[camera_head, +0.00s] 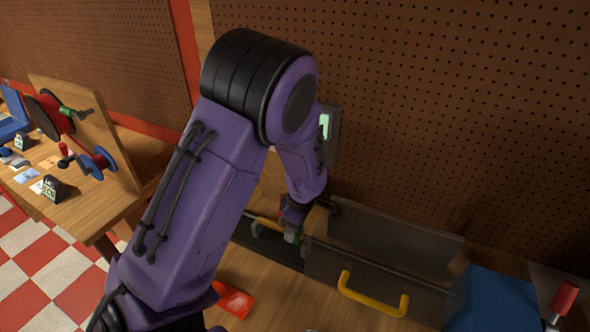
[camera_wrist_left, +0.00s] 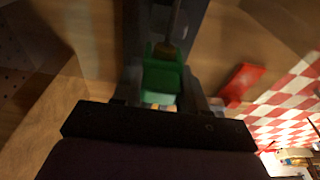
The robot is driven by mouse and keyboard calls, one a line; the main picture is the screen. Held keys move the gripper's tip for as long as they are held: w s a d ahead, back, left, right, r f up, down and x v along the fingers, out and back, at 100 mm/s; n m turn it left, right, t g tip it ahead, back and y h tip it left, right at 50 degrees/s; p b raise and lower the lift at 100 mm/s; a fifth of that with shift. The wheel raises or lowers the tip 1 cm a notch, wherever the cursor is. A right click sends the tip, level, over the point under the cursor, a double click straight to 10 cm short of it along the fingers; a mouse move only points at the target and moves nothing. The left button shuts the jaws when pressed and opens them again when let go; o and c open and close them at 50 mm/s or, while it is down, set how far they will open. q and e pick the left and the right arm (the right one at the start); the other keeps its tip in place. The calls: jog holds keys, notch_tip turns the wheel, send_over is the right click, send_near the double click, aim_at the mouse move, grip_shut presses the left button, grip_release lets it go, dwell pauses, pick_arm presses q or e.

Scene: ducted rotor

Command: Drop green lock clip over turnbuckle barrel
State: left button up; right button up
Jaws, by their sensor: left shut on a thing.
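My left gripper (camera_head: 293,232) is low over the workbench beside the grey duct, with its arm hiding much of the scene. In the left wrist view my left gripper (camera_wrist_left: 165,101) is shut on the green lock clip (camera_wrist_left: 163,78), a small channel-shaped piece between the fingers. A thin brownish rod (camera_wrist_left: 174,22), perhaps part of the turnbuckle, meets the far end of the clip. I cannot tell whether the clip is around the rod or just above it. The turnbuckle barrel is not clearly visible. My right gripper is not in view.
A see-through grey duct housing (camera_head: 390,240) with a yellow handle (camera_head: 375,295) stands right of the gripper. A brown pegboard (camera_head: 450,110) rises behind.

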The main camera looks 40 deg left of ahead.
pick_arm(q)
jog(key=o, duration=1.1)
jog(key=r, duration=0.3)
jog(key=d+r+b, duration=0.1)
jog(key=r, duration=0.6)
jog(key=shift+w+d+r, duration=0.15)
jog(key=shift+w+d, duration=0.1)
jog(key=shift+w, duration=0.05)
